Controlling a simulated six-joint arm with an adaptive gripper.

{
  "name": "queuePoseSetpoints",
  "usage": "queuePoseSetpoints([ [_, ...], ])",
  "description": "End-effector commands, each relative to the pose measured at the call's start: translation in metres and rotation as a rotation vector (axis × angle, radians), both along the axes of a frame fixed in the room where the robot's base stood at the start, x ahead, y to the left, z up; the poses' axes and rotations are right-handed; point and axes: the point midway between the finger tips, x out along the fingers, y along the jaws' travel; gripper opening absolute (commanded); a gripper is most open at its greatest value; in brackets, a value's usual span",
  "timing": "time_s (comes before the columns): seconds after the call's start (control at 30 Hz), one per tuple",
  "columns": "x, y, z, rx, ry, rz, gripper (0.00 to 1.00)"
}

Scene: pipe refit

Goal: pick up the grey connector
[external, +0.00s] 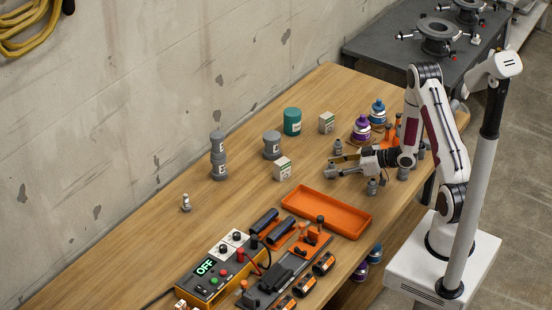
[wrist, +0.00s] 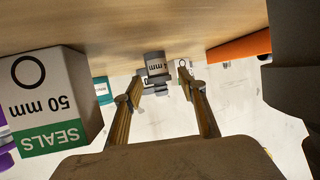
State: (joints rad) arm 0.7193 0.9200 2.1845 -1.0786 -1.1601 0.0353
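Several small grey fittings stand on the wooden bench, and I cannot tell for certain which one is the grey connector. In the external view a small grey connector (external: 330,172) lies right at the fingertips of my gripper (external: 339,165). In the upside-down wrist view a labelled grey piece (wrist: 155,65) shows between the fingers or just beyond them. My gripper (wrist: 161,82) is open, with a gap on both sides of that piece. No grip on it shows. Another small grey fitting (external: 338,147) stands close behind my gripper, and one (external: 372,187) stands in front.
A seals box (wrist: 50,100) is close on the left in the wrist view. An orange tray (external: 300,212) lies in front of my gripper. A white box (external: 282,169), a teal jar (external: 292,122) and larger grey cylinders (external: 272,146) stand farther left. Purple bottles (external: 361,128) stand behind.

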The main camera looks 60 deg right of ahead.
Motion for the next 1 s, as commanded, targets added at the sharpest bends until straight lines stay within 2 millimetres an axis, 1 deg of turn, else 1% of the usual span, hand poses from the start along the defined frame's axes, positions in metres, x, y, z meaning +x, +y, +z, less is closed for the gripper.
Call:
queuePoseSetpoints([
  [0.03,0.000,0.000,0.000,0.000,0.000,0.000,0.25],
  [0.07,0.000,0.000,0.000,0.000,0.000,0.000,0.17],
  [0.1,0.000,0.000,0.000,0.000,0.000,0.000,0.07],
  [0.13,0.000,0.000,0.000,0.000,0.000,0.000,0.03],
  [0.47,0.000,0.000,0.000,0.000,0.000,0.000,0.03],
  [0.67,0.000,0.000,0.004,-0.001,0.000,0.000,0.03],
  [0.87,0.000,0.000,0.017,-0.001,-0.002,0.001,0.03],
  [1.0,0.000,0.000,0.030,-0.002,-0.003,0.001,0.03],
])
